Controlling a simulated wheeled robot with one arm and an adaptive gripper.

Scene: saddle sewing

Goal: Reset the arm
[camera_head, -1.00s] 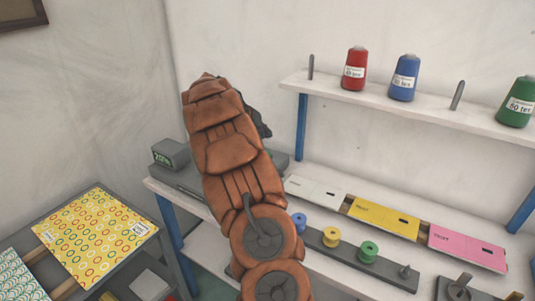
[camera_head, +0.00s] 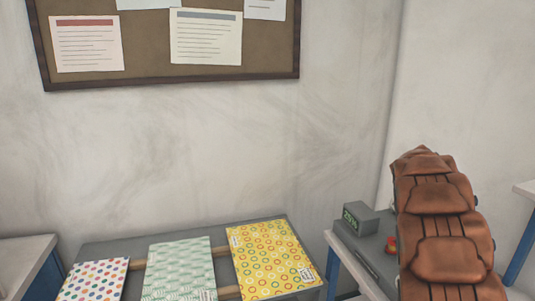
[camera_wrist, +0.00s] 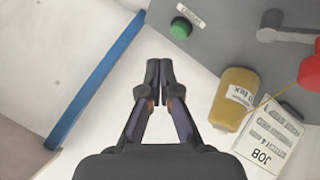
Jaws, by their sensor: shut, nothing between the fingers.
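My gripper (camera_wrist: 160,72) shows in the wrist view with its two dark fingers together and nothing between them. It hangs over a pale surface, apart from the things around it. In the head view my brown padded arm stands at the right edge, and the gripper is hidden there.
The wrist view shows a yellow thread spool (camera_wrist: 234,98), a JOB card (camera_wrist: 268,135), a grey panel with a green button (camera_wrist: 180,28) and a blue bar (camera_wrist: 98,78). The head view shows patterned sheets (camera_head: 272,258), a grey display box (camera_head: 361,219) and a notice board (camera_head: 170,75).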

